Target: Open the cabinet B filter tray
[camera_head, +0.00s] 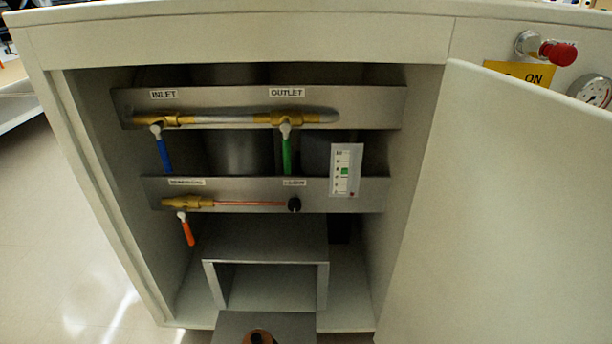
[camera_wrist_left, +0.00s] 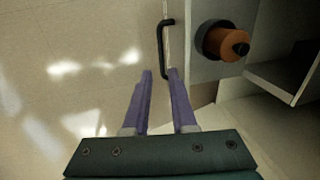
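The filter tray (camera_head: 290,326) shows at the bottom of the head view, projecting forward from its grey housing (camera_head: 266,240) inside the open cabinet. A brown-orange filter canister (camera_head: 258,338) sits in it. In the left wrist view the tray (camera_wrist_left: 202,72) stands out from the housing, with the canister (camera_wrist_left: 222,44) in a dark ring. A black bar handle (camera_wrist_left: 161,48) is on the tray's front. My left gripper (camera_wrist_left: 160,72) has two purple fingers, apart, with their tips by the handle's near end. Contact cannot be told. My right gripper is in neither view.
The cabinet door (camera_head: 510,190) stands open on the right. Above the housing are blue (camera_head: 163,154), green (camera_head: 287,155) and orange (camera_head: 188,233) valve levers, and a small indicator panel (camera_head: 346,170). The floor (camera_wrist_left: 70,90) before the tray is clear.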

